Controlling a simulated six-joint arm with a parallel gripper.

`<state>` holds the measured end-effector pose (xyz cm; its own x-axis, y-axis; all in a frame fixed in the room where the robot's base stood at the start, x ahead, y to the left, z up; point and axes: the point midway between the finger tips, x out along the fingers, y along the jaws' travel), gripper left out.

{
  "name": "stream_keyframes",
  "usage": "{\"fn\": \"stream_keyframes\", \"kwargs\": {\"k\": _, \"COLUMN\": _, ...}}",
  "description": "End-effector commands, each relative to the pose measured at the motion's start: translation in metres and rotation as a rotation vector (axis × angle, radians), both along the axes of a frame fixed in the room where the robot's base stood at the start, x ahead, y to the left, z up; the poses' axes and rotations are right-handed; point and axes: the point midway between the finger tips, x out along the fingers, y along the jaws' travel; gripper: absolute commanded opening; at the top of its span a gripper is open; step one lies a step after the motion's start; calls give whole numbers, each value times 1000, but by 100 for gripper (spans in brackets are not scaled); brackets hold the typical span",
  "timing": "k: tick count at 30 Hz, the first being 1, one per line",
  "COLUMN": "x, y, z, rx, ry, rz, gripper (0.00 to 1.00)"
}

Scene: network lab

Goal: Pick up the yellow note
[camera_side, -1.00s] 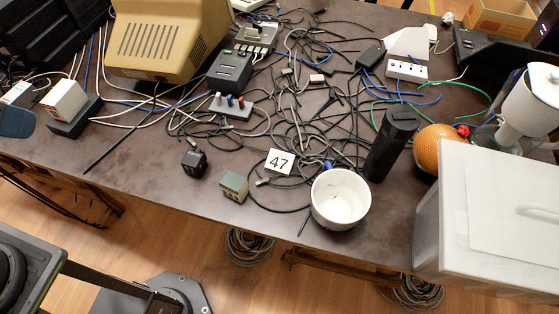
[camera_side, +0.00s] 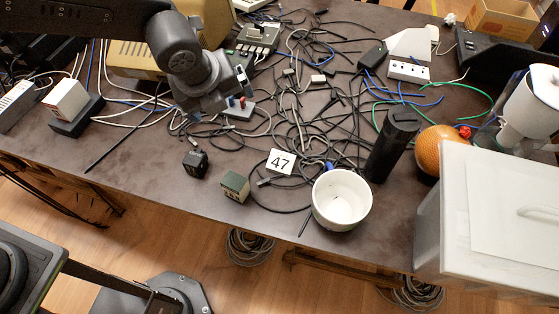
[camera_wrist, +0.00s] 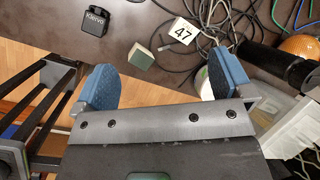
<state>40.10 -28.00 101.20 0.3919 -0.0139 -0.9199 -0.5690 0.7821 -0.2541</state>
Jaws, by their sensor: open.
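I see no yellow note in either view. My gripper (camera_side: 222,98) is above the back left part of the table, in front of the beige monitor. In the wrist view my gripper (camera_wrist: 162,78) has its two blue finger pads wide apart with nothing between them. A small green and beige block (camera_side: 235,187) lies left of the card.
A black cube (camera_side: 195,163) sits left of the block. Tangled cables cover the middle. The table's front left is mostly clear.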

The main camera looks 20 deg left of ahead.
Motion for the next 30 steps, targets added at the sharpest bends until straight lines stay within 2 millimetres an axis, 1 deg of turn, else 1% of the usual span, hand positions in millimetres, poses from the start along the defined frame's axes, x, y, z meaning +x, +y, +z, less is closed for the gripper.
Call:
{"fn": "stream_keyframes", "kwargs": {"k": 1, "x": 0, "y": -22, "z": -22, "rx": 55, "ry": 7, "rz": -133, "gripper": 98}}
{"fn": "stream_keyframes", "kwargs": {"k": 3, "x": 1, "y": -46, "z": -46, "rx": 124, "ry": 5, "rz": -306, "gripper": 98}}
{"fn": "stream_keyframes", "kwargs": {"k": 6, "x": -2, "y": -72, "z": -75, "rx": 201, "ry": 1, "rz": -502, "gripper": 98}}
{"fn": "stream_keyframes", "kwargs": {"k": 9, "x": -5, "y": -88, "z": -93, "rx": 248, "ry": -3, "rz": -625, "gripper": 98}}
{"fn": "stream_keyframes", "kwargs": {"k": 12, "x": -6, "y": -95, "z": -103, "rx": 271, "ry": -5, "rz": -682, "gripper": 98}}
{"fn": "stream_keyframes", "kwargs": {"k": 14, "x": -5, "y": -96, "z": -109, "rx": 277, "ry": -5, "rz": -694, "gripper": 98}}
{"fn": "stream_keyframes", "kwargs": {"k": 24, "x": 19, "y": -97, "z": -166, "rx": 276, "ry": -3, "rz": -690, "gripper": 98}}
{"fn": "stream_keyframes", "kwargs": {"k": 27, "x": 24, "y": -97, "z": -176, "rx": 275, "ry": -4, "rz": -688, "gripper": 98}}
{"fn": "stream_keyframes", "kwargs": {"k": 30, "x": 26, "y": -97, "z": -181, "rx": 274, "ry": -5, "rz": -688, "gripper": 98}}
